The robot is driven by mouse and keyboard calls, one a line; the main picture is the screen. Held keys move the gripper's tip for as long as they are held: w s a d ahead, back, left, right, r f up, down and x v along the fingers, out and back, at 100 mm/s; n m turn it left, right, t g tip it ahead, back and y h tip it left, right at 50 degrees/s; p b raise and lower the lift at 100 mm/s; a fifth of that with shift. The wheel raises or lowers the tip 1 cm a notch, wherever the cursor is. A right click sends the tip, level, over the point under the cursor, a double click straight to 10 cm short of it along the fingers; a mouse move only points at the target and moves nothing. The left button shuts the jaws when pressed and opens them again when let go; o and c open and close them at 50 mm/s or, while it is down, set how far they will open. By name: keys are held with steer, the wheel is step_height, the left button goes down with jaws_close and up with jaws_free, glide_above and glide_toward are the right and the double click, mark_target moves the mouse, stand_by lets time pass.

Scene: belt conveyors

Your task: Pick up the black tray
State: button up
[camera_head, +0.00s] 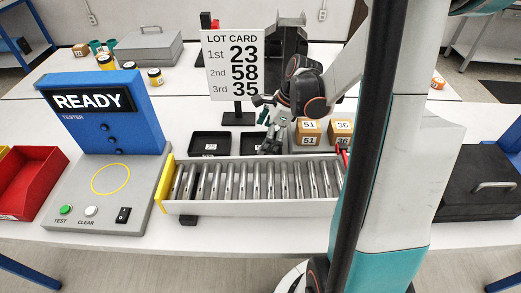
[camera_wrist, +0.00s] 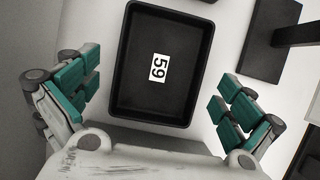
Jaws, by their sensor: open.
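A black tray (camera_wrist: 122,100) with a white label reading 59 lies flat on the white table in the wrist view. My gripper (camera_wrist: 160,95) is open, with its teal-padded fingers apart on either side of this tray and not touching it. In the head view two black trays sit behind the roller conveyor: a left one (camera_head: 209,154) and a right one (camera_head: 236,149), partly hidden by my gripper (camera_head: 270,143). Their labels are too small to read there.
The roller conveyor (camera_head: 250,207) runs in front of the trays. The lot card (camera_head: 232,65) stands behind them. Cardboard boxes (camera_head: 308,132) marked 51 and 36 are to the right. The blue READY tester (camera_head: 105,125) is left, beside a red bin (camera_head: 30,185).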

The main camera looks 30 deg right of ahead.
steer(key=shift+x, duration=1)
steer(key=shift+r, duration=0.1)
steer(key=c, duration=1)
steer(key=shift+r, duration=0.1)
step_height(320, 180, up, 20)
steer(key=p, duration=0.6)
steer(key=shift+p, duration=0.3)
